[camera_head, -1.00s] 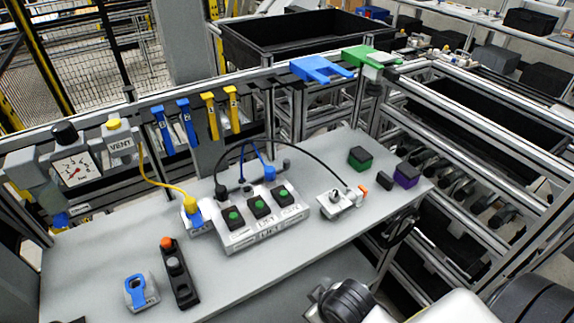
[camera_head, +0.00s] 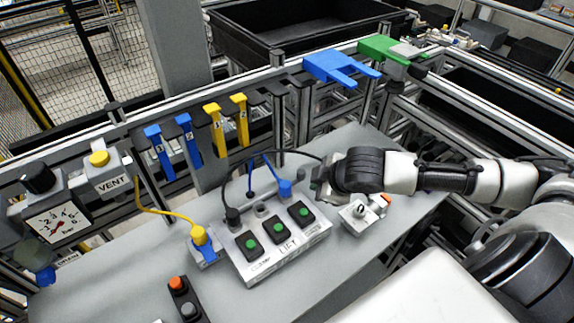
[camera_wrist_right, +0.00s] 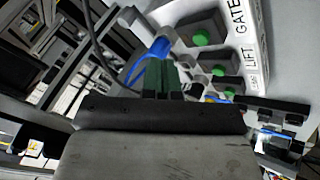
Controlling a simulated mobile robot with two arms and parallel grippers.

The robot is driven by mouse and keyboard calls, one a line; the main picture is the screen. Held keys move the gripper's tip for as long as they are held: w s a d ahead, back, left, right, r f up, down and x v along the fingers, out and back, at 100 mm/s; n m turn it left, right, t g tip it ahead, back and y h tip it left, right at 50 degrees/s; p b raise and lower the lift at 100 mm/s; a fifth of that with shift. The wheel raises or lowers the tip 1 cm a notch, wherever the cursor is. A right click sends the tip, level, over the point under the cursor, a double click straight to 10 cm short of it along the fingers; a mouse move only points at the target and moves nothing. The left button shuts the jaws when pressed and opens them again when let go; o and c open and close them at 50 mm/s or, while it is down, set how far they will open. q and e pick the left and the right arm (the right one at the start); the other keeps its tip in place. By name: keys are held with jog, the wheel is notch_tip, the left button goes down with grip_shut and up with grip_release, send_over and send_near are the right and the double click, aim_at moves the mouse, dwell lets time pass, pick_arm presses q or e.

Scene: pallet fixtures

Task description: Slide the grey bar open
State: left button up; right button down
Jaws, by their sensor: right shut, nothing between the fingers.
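A grey bar (camera_head: 407,50) lies on the green fixture (camera_head: 380,47) on the rail at the back of the bench, beside the blue fixture (camera_head: 340,68). I take this to be the task's bar; its exact position is too small to tell. My right gripper (camera_head: 320,190) is over the bench, apart from the bar and nearer to me, at the right end of the LIFT button box (camera_head: 283,250). Its fingers (camera_wrist_right: 162,78) are shut and empty in the right wrist view, with the box's green buttons beyond. The left gripper is not in view.
Blue and yellow numbered hangers (camera_head: 238,112) line the back rail. A yellow cable plug (camera_head: 199,236), a blue plug (camera_head: 285,187) and a black cable lie around the button box. A small grey block (camera_head: 359,214) sits below my right wrist. A black crate (camera_head: 290,30) stands behind the rail.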

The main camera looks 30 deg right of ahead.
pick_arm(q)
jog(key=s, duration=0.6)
pick_arm(e)
jog(key=p+x, duration=0.1)
jog(key=x, duration=0.2)
jog(key=shift+f, duration=0.4)
jog(key=p+x, duration=0.1)
jog(key=x, duration=0.4)
jog(key=shift+w+d+r+p, duration=0.1)
jog(key=shift+w+d+p, duration=0.5)
jog(key=shift+w, duration=0.45)
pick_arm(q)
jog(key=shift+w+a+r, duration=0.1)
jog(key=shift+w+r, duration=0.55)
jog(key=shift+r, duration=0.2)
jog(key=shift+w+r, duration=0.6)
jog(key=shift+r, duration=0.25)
pick_arm(e)
jog(key=shift+w+d, duration=0.5)
jog(key=shift+w, duration=0.1)
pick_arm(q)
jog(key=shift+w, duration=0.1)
